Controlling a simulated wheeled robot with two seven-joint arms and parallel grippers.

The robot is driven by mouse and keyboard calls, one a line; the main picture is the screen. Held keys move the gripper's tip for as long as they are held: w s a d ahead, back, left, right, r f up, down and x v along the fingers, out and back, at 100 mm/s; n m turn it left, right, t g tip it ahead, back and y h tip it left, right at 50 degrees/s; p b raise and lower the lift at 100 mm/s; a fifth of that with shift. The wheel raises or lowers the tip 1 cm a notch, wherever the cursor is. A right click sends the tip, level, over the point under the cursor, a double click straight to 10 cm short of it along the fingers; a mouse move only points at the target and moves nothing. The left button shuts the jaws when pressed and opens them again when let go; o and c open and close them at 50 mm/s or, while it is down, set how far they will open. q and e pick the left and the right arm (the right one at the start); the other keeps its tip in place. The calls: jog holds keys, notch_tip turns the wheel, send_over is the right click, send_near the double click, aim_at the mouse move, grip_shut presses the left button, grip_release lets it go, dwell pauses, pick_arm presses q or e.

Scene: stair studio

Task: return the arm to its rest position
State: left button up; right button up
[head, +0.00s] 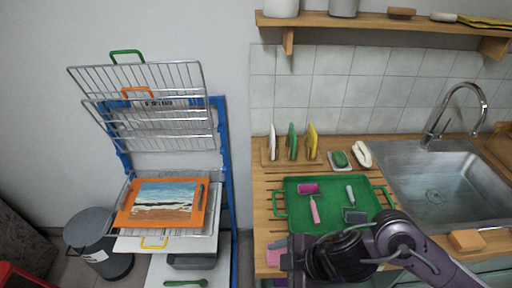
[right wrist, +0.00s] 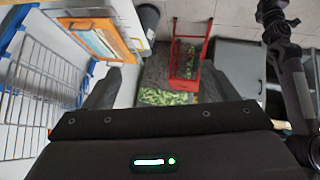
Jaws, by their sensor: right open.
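My right arm (head: 405,240) comes in from the lower right in the head view. It reaches left over the front of the wooden counter. Its gripper (head: 290,262) is at the counter's front left, just below the green tray (head: 330,192). In the right wrist view the two dark fingers of my right gripper (right wrist: 155,88) stand wide apart with nothing between them. Beyond them are the floor and the drying rack. My left gripper is in neither view; dark arm links show at the right edge of the right wrist view.
A blue-framed wire rack (head: 228,170) holds an orange-framed painting (head: 165,200) left of the counter. The tray carries rollers and brushes. A pink item (head: 276,250) lies beside my gripper. The sink (head: 435,190) is right.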

jog(key=w+a+r+m+t, duration=0.3)
jog(key=r+t, duration=0.1)
jog(key=w+d+m+t+h, duration=0.2)
jog(key=d+m, duration=0.2)
jog(key=m, duration=0.1)
jog(key=s+d+f+m+g+h, duration=0.3)
jog(key=s+d+f+m, duration=0.15)
jog(key=d, duration=0.25)
jog(key=s+d+f+m+g+h, duration=0.2)
jog(key=s+d+f+m, duration=0.15)
jog(key=s+d, duration=0.3)
notch_tip(320, 180, down, 31)
jog(key=s+g+b, duration=0.1)
jog(key=g+b, duration=0.1)
jog(key=b, duration=0.1)
jog(key=s+d+f+g+b, duration=0.1)
jog(key=s+d+f+b, duration=0.2)
jog(key=s+f, duration=1.7)
notch_tip(320, 180, down, 3)
jog(key=shift+d+r, duration=0.1)
jog(key=shift+d, duration=0.3)
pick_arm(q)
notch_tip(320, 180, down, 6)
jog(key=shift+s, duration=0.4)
pick_arm(e)
jog(key=shift+s, duration=0.2)
jog(key=shift+c, duration=0.2)
